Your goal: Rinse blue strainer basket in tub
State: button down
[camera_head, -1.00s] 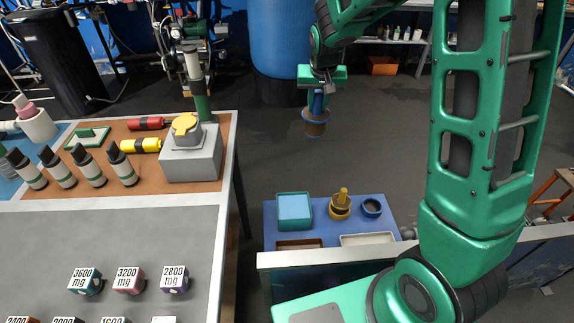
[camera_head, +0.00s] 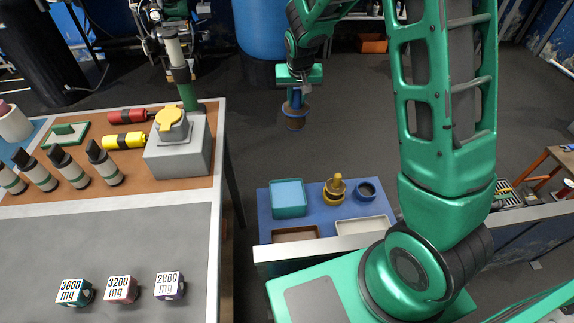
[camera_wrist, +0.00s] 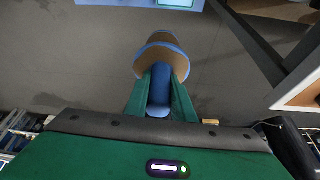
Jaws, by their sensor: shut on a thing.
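My gripper (camera_head: 298,92) is shut on the blue strainer basket (camera_head: 294,119), a brown mesh cup with a blue rim and a blue handle. It hangs in the air above the floor, behind the blue side table. In the wrist view the basket (camera_wrist: 160,50) shows beyond the green fingers (camera_wrist: 160,95), with its blue handle between them. The tub (camera_head: 288,199) is a teal-rimmed square container with light blue contents, at the back left of the blue table. It lies below and nearer to me than the basket, and they are apart.
On the blue table (camera_head: 328,217) a yellow strainer (camera_head: 336,186) sits in a yellow ring, beside an empty dark blue ring (camera_head: 366,190). A brown tray (camera_head: 295,235) and a white tray (camera_head: 362,227) lie in front. The workbench (camera_head: 150,235) with labelled cubes stands left.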

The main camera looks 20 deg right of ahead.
jog(key=shift+n, duration=0.3)
jog(key=a+f, duration=0.1)
jog(key=f, duration=0.7)
jog(key=a+f, duration=0.1)
jog(key=f, duration=0.3)
jog(key=shift+s+a+f, duration=0.3)
jog(key=shift+s+a, duration=0.05)
jog(key=shift+s, duration=0.05)
jog(key=s+a+f, duration=0.1)
jog(key=s+f, duration=0.1)
jog(key=f, duration=1.2)
jog(key=s+f, duration=0.2)
jog(key=f, duration=1.2)
jog(key=shift+a+f, duration=0.15)
jog(key=shift+a, duration=0.25)
dwell(2.9)
